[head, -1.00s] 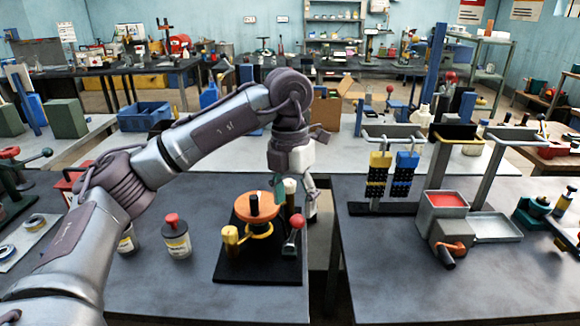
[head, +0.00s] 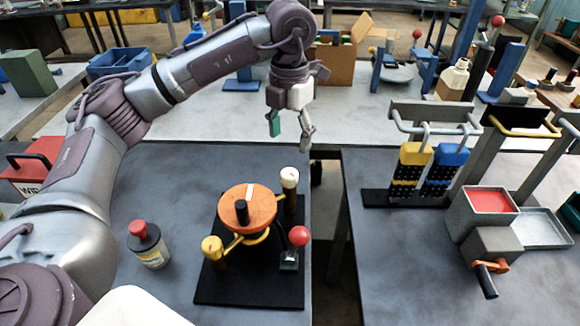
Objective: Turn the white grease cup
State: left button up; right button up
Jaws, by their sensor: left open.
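The white grease cup (head: 289,178) stands at the back right of a device on a black base plate (head: 250,291). The device has an orange round top (head: 247,207) with a black knob, a yellow cup (head: 212,246) at the front left and a red ball lever (head: 299,236) at the front right. My left gripper (head: 290,130) is open and empty, pointing down above and behind the white cup, apart from it. My right gripper is not in view.
A bottle with a red cap (head: 148,247) stands left of the device. On the right table are a rack with yellow (head: 411,168) and blue (head: 446,168) hanging pieces and a grey box with a red inside (head: 489,201). A gap separates the two tables.

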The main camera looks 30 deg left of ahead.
aim_at(290, 172)
pick_arm(q)
notch_tip(290, 172, down, 10)
jog(key=shift+w+r+p, duration=0.1)
jog(key=shift+r+p, duration=0.1)
jog(key=shift+p, duration=0.65)
jog(key=shift+f, duration=0.6)
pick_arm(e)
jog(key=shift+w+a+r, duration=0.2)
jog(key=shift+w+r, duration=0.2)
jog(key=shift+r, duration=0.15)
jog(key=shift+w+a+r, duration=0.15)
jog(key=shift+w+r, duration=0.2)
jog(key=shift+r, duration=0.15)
